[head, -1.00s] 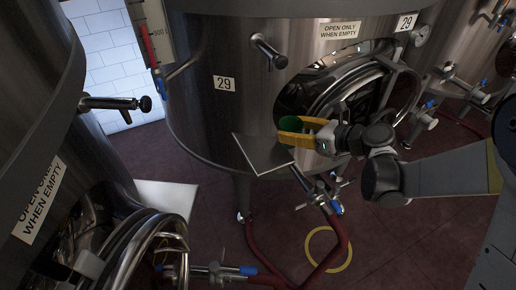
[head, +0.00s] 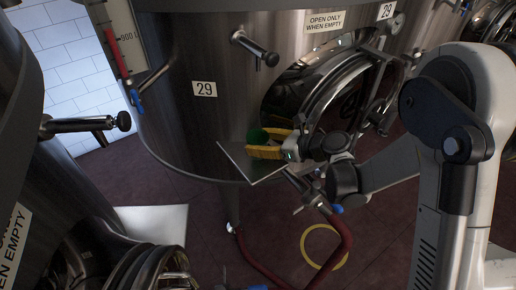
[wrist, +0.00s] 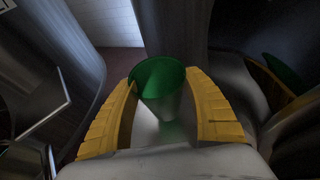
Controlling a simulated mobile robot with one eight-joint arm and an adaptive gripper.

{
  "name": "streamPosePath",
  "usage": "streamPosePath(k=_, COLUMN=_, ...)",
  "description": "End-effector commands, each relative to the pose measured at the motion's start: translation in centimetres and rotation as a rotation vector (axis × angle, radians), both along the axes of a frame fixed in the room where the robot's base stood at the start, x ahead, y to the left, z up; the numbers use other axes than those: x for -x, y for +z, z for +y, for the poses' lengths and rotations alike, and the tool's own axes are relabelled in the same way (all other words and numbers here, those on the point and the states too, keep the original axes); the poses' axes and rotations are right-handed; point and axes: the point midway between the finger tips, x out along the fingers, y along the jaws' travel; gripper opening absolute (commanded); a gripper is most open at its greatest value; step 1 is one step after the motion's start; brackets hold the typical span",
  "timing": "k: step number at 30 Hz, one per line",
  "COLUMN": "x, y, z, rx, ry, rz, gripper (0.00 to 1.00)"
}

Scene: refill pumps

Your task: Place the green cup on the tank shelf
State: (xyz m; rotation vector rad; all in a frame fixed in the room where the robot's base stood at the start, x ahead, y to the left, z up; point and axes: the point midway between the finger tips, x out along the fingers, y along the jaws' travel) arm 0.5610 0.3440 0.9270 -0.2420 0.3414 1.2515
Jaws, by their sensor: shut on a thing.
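The green cup (head: 257,136) is upright between the yellow fingers of my gripper (head: 266,144), which is shut on it. In the wrist view the cup (wrist: 158,76) shows its open rim, with one finger on each side. The tank shelf (head: 234,160) is a flat metal plate on the front of tank 29. The cup is over the shelf in the head view. I cannot tell whether its base touches the plate, as the fingers hide its lower part.
The round tank hatch (head: 330,95) is close to the right of my gripper. A tap (head: 255,48) sticks out above the shelf, and a red hose (head: 335,248) runs below. Another tank with a tap (head: 88,124) stands at the left.

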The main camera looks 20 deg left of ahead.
Motion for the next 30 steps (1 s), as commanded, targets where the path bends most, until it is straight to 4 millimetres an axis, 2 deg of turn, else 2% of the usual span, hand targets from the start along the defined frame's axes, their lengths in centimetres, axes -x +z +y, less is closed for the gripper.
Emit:
streamPosePath(k=1, x=0.0, y=-1.1, z=0.0, rx=0.0, ry=0.0, rz=0.0, gripper=0.46)
streamPosePath(k=3, x=0.0, y=-1.7, z=0.0, rx=0.0, ry=0.0, rz=0.0, gripper=0.46)
streamPosePath(k=14, x=0.0, y=-2.0, z=0.0, rx=0.0, ry=0.0, rz=0.0, gripper=0.46)
streamPosePath(k=15, x=0.0, y=-1.9, z=0.0, rx=0.0, ry=0.0, rz=0.0, gripper=0.66)
streamPosePath(k=16, x=0.0, y=-1.8, z=0.0, rx=0.0, ry=0.0, rz=0.0, gripper=0.75)
streamPosePath(k=17, x=0.0, y=-1.8, z=0.0, rx=0.0, ry=0.0, rz=0.0, gripper=0.79)
streamPosePath(k=28, x=0.0, y=-1.2, z=0.0, rx=0.0, ry=0.0, rz=0.0, gripper=0.79)
streamPosePath(k=30, x=0.2, y=-0.8, z=-1.1, rx=0.0, ry=-0.004, rz=0.001, gripper=0.79)
